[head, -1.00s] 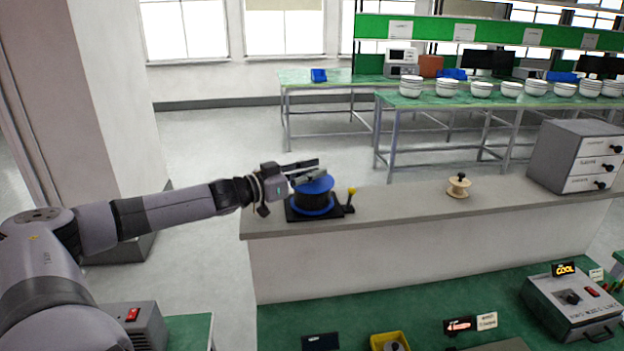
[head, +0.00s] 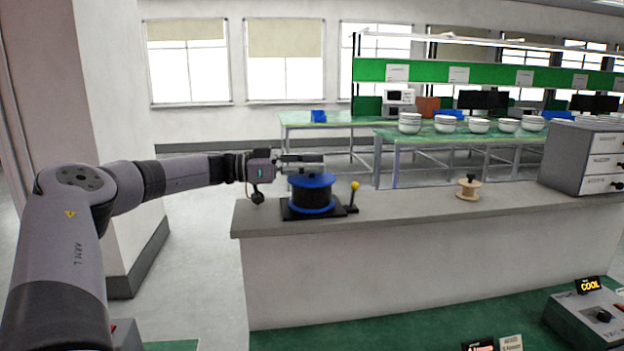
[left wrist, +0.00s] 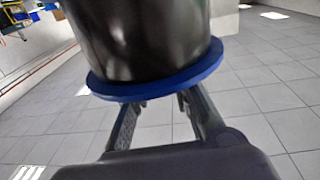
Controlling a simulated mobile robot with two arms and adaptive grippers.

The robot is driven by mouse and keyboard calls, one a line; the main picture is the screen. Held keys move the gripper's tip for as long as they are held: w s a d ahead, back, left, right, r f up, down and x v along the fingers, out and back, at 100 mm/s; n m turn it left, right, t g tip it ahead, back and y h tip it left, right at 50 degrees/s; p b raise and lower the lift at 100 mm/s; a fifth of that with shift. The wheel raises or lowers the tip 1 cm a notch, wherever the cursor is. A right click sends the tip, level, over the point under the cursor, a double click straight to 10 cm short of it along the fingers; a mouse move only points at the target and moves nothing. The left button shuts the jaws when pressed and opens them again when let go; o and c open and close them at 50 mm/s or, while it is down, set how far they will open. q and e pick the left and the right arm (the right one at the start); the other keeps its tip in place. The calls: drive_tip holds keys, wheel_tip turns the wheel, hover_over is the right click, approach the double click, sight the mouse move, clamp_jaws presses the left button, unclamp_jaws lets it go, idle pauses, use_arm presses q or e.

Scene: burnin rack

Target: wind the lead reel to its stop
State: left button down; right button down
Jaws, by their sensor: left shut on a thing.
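The lead reel (head: 313,195) has a black drum between blue flanges and stands upright on a black base on the grey counter. A lever with a yellow knob (head: 355,186) rises at the base's right side. My left gripper (head: 312,163) reaches in from the left, level, just above the reel's top flange. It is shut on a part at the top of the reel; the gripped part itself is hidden. In the left wrist view the drum and blue flange of the reel (left wrist: 160,86) fill the upper middle, with my left fingers (left wrist: 161,101) at the flange. My right gripper is out of view.
A wooden spool (head: 468,188) with a dark knob stands farther right on the counter (head: 400,210). A grey drawer cabinet (head: 580,160) stands at its right end. The counter between reel and spool is clear. Benches with stacked white bowls (head: 410,123) are behind.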

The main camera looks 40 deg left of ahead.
use_arm(q)
drive_tip(key=shift+r+m+g+h, duration=0.1)
drive_tip(key=shift+m+g+h, duration=0.8)
drive_tip(key=shift+g+h, duration=0.3)
drive_tip(key=shift+g, duration=0.1)
drive_tip(key=c, duration=1.5)
unclamp_jaws()
drive_tip(key=shift+o, duration=0.2)
drive_tip(key=v, duration=0.7)
drive_tip(key=shift+a, duration=0.15)
drive_tip(key=shift+s, duration=0.2)
